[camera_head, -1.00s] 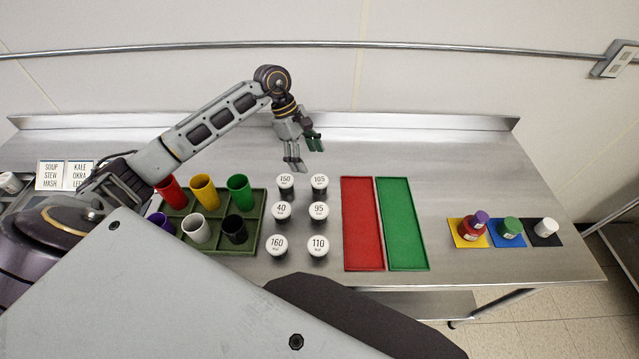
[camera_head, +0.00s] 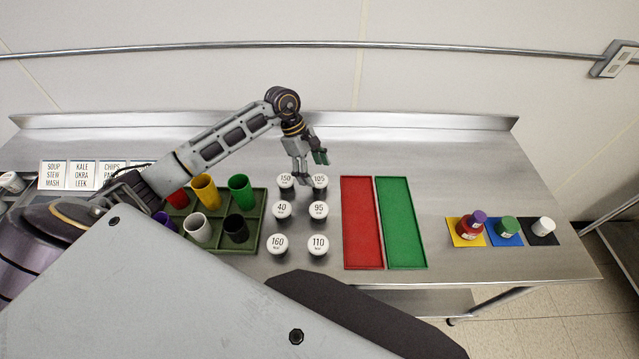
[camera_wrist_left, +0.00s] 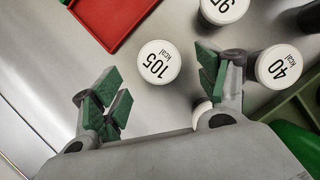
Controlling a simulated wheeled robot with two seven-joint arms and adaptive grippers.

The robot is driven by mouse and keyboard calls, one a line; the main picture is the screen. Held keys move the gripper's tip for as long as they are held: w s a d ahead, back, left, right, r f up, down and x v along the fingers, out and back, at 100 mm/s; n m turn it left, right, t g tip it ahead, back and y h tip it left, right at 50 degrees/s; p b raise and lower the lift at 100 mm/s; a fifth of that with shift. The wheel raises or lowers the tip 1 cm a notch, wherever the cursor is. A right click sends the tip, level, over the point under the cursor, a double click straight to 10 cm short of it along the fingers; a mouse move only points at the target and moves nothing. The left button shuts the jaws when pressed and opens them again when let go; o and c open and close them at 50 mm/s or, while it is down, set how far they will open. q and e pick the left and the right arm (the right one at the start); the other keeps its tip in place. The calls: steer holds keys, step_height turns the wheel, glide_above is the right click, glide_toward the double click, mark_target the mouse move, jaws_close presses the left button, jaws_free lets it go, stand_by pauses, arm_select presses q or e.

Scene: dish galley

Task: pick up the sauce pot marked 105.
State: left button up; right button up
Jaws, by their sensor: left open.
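The sauce pot marked 105 (camera_head: 320,182) has a white lid and stands at the back right of a group of lidded pots. It shows upright in the left wrist view (camera_wrist_left: 159,62), ahead of and between the fingers, apart from them. My left gripper (camera_head: 311,168) is open and empty, just above and behind the 150 and 105 pots. Its green-padded fingers (camera_wrist_left: 160,98) show in the left wrist view. The pot marked 150 (camera_head: 285,181) is partly hidden by a finger. My right gripper is not in view.
Pots marked 95 (camera_head: 318,210), 40 (camera_head: 280,210), 110 (camera_head: 318,245) and 160 (camera_head: 277,244) stand close in front. A red tray (camera_head: 362,222) and a green tray (camera_head: 401,222) lie to the right. A green crate of cups (camera_head: 257,200) is to the left.

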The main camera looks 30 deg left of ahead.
mark_target(319, 180)
arm_select(q)
steer(key=shift+d+p+x, duration=0.2)
steer(key=shift+p+x, duration=0.45)
steer(key=shift+x, duration=0.8)
steer(key=shift+d+f, duration=0.25)
steer(key=shift+f, duration=0.4)
steer(key=shift+c, duration=0.2)
steer(key=c, duration=1.1)
